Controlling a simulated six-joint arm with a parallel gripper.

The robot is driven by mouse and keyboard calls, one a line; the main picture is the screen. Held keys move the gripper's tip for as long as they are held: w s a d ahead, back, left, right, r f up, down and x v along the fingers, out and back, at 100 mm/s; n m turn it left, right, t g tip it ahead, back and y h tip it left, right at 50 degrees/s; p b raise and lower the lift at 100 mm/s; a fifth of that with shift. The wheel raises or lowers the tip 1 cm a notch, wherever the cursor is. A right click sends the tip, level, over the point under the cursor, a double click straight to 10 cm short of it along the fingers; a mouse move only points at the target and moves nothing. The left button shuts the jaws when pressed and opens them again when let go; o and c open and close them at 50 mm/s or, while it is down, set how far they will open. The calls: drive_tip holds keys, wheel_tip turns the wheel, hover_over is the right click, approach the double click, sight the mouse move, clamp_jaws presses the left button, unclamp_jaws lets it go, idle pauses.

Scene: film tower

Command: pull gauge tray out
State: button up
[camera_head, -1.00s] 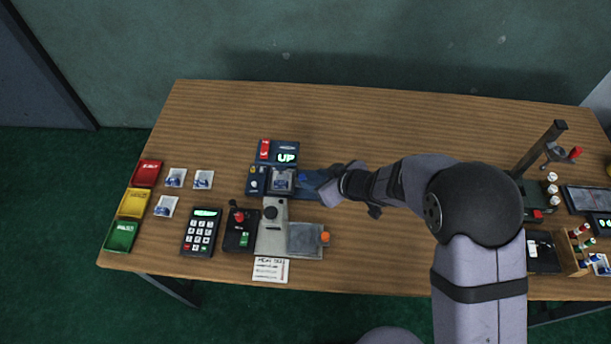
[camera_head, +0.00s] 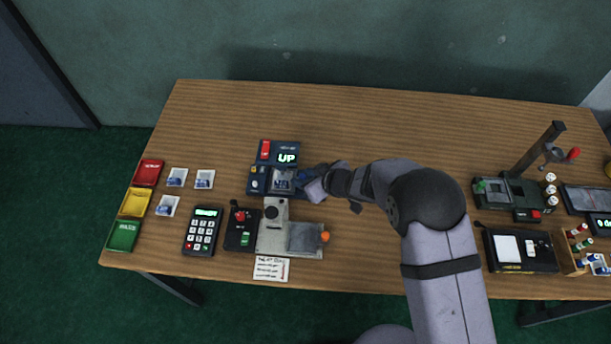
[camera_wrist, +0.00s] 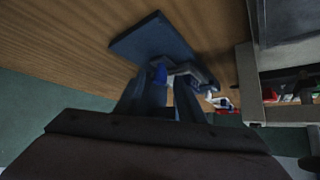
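I cannot tell the tray's edges from the unit in the head view. My gripper (camera_head: 308,181) is at the unit's right side, low over the table. In the wrist view, a flat blue plate (camera_wrist: 155,38) lies beyond my fingers (camera_wrist: 167,95), which stand apart. A small pale piece (camera_wrist: 186,71) shows by their tips; whether they grip it is unclear.
A grey device with a flat plate and orange knob (camera_head: 325,237) stands just in front. A keypad (camera_head: 203,232) and a red-knobbed control box (camera_head: 240,230) are at its left. Coloured trays (camera_head: 135,203) line the left edge. Bare table lies behind and right of my gripper.

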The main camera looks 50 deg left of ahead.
clamp_jaws()
drive_tip(key=w+d+p, duration=0.1)
drive_tip(key=w+d, duration=0.1)
drive_tip(key=w+d+p, duration=0.1)
drive_tip(key=w+d, duration=0.2)
drive_tip(key=shift+w+d+r+p, duration=0.15)
drive_tip(key=shift+w+p, duration=0.1)
drive_tip(key=shift+p, duration=0.1)
drive_tip(key=shift+w+d, duration=0.1)
unclamp_jaws()
drive_tip(key=shift+w+d, duration=0.1)
drive_tip(key=b+v, duration=0.1)
drive_tip(key=v, duration=0.6)
